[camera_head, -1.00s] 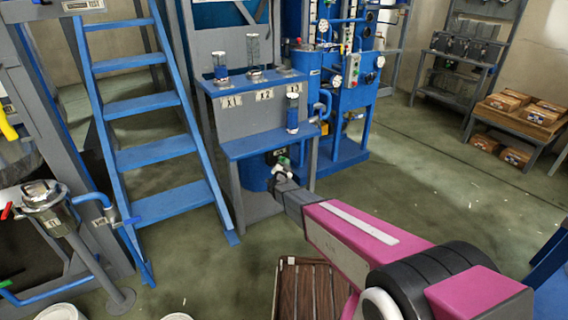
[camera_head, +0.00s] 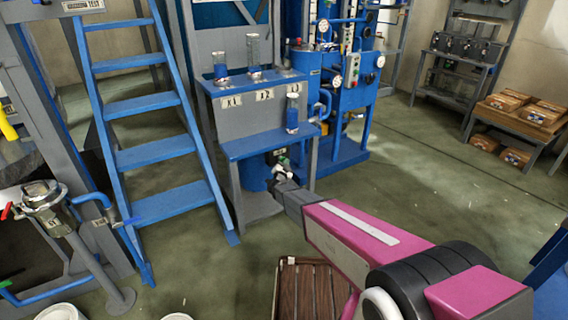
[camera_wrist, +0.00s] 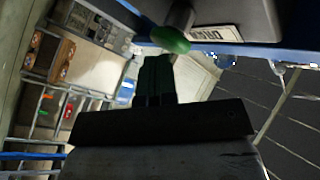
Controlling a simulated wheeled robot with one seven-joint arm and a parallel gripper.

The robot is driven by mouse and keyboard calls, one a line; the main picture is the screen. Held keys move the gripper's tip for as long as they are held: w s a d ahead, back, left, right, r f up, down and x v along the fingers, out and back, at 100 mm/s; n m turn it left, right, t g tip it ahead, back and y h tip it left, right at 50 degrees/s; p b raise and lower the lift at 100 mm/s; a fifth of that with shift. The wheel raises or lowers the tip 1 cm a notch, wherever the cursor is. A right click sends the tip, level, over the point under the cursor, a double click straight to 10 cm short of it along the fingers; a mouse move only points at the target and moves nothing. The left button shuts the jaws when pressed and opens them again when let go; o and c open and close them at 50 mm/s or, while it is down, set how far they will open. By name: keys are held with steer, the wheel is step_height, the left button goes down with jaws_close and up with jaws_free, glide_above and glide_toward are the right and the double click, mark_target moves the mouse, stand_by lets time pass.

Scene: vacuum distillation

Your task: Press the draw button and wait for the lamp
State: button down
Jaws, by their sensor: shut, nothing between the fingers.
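The green draw button (camera_wrist: 170,39) sticks out of a dark box in the wrist view, beside a white label that appears to read DRAW (camera_wrist: 215,33). My gripper (camera_wrist: 157,60) is shut and empty. Its tips are right at the button's lower edge; I cannot tell whether they touch it. In the head view my gripper (camera_head: 281,172) is at the front of the blue bench, just below the small dark box. The button is a small green spot (camera_head: 284,161) there, partly hidden by my gripper. I cannot make out which light is the lamp.
The blue bench (camera_head: 262,143) carries a glass vessel (camera_head: 292,113), with more vessels on the shelf above. A blue ladder (camera_head: 160,155) stands to the left. A slatted brown pallet (camera_head: 300,290) lies on the floor below my arm. The floor at right is mostly clear.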

steer(key=shift+w+a, duration=0.1)
stand_by(0.3)
steer(key=shift+w+a, duration=0.2)
steer(key=shift+w, duration=0.15)
stand_by(0.3)
steer(key=shift+s+d+f, duration=0.1)
steer(key=shift+s+d, duration=0.05)
steer(key=shift+s, duration=0.15)
steer(key=s+d, duration=0.3)
steer(key=s, duration=0.2)
steer(key=shift+d, duration=0.25)
stand_by(0.4)
steer(key=shift+s, duration=0.1)
stand_by(0.4)
